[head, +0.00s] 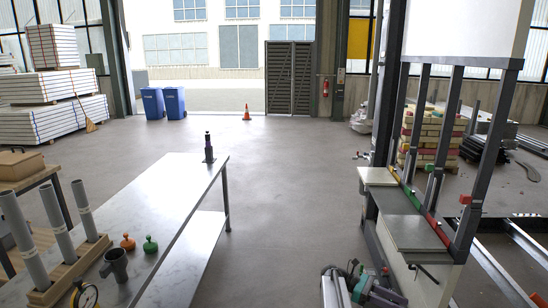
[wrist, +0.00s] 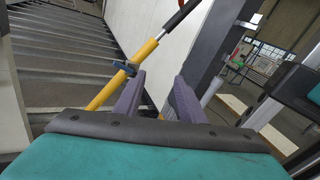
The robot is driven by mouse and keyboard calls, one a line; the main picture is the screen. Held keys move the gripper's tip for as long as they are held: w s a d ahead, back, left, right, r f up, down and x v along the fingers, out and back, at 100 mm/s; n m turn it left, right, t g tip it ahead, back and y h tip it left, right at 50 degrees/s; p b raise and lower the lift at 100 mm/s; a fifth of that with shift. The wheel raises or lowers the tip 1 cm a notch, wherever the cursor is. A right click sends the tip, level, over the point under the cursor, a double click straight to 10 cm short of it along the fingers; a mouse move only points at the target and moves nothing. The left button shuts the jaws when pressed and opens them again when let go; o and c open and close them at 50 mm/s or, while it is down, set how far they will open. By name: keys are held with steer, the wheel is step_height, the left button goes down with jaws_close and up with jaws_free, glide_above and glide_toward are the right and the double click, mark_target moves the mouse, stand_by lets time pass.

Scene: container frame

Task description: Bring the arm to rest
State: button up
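My gripper (wrist: 160,76) shows in the wrist view with its two grey-purple fingers apart. No object is held between them. Beyond the fingers a yellow and black strut (wrist: 112,86) runs diagonally, with a small blue piece (wrist: 127,68) on it near the left finger. I cannot tell how far the strut is from the fingers. In the head view, grey and teal parts show low at the right of centre, but the fingers cannot be made out there.
A metal table (head: 185,183) with tubes, knobs and a gauge stands at the left. At the right is a tall frame with dark posts (head: 479,155) and a grey shelf plate (head: 415,233). Blue bins (head: 174,103) and an orange cone (head: 247,115) stand far back. The middle floor (head: 290,190) is clear.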

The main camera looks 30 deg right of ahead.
steer(key=a+f+n+t+b, duration=0.4)
steer(key=a+f+t, duration=0.2)
steer(key=a+f, duration=1.9)
steer(key=s+a+f+m+t+y, duration=0.1)
steer(key=s+a+f+m+y, duration=0.1)
steer(key=a, duration=0.7)
steer(key=s+a+f+m+t+y+b, duration=0.1)
steer(key=s+a+f+m+y, duration=0.2)
steer(key=a, duration=0.7)
steer(key=s+a+f+m+t+y, duration=0.1)
steer(key=s+a+f+m+y, duration=0.2)
steer(key=s+a+f+m, duration=0.2)
steer(key=a+f+m, duration=0.2)
steer(key=a+f, duration=0.1)
steer(key=a, duration=0.1)
steer(key=shift+s+a+t+b, duration=0.15)
steer(key=shift+s+t+b, duration=0.15)
steer(key=shift+s+b, duration=0.05)
steer(key=shift+r, duration=0.1)
